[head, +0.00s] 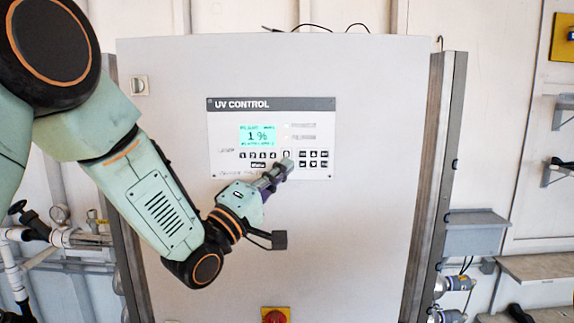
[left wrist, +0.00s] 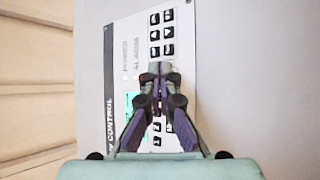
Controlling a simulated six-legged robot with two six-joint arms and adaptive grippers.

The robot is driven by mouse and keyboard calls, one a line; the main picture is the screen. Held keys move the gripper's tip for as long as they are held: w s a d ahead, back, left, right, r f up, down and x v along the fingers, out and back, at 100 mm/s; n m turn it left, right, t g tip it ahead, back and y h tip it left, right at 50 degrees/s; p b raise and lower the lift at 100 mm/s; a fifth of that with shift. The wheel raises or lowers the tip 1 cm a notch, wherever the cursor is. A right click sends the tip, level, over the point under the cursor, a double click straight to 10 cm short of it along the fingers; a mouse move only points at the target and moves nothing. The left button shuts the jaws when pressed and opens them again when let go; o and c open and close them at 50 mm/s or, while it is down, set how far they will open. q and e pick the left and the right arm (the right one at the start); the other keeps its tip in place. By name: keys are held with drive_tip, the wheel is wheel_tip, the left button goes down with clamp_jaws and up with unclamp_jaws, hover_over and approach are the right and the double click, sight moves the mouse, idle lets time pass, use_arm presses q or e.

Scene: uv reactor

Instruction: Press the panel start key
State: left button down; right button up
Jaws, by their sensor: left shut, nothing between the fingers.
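The UV CONTROL panel (head: 225,120) is set in a large pale cabinet door. Its lit screen (head: 258,136) reads 1 %. Below the screen are a row of small black keys (head: 257,154), a wider key, and a block of keys (head: 313,158) at the right. My left gripper (head: 287,164) is shut and empty, its tips in front of the key area beside the right-hand block. In the left wrist view the shut fingertips (left wrist: 159,68) point at the panel (left wrist: 130,70) between two groups of keys. The tips hide part of the panel, and I cannot tell whether they touch it.
A rotary switch (head: 139,85) sits at the cabinet's upper left, and a red knob on a yellow plate (head: 275,315) lies low in the middle. Pipes with a valve (head: 30,222) stand at the left. The cabinet face around the panel is clear.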

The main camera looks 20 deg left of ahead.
use_arm(q)
drive_tip(key=shift+s, duration=0.15)
drive_tip(key=shift+s+d, duration=0.25)
drive_tip(key=shift+s, duration=0.3)
drive_tip(key=s, duration=0.2)
drive_tip(key=s+d, duration=0.1)
drive_tip(key=s, duration=0.1)
drive_tip(key=shift+s+d, duration=0.15)
drive_tip(key=shift+s, duration=0.25)
idle(0.6)
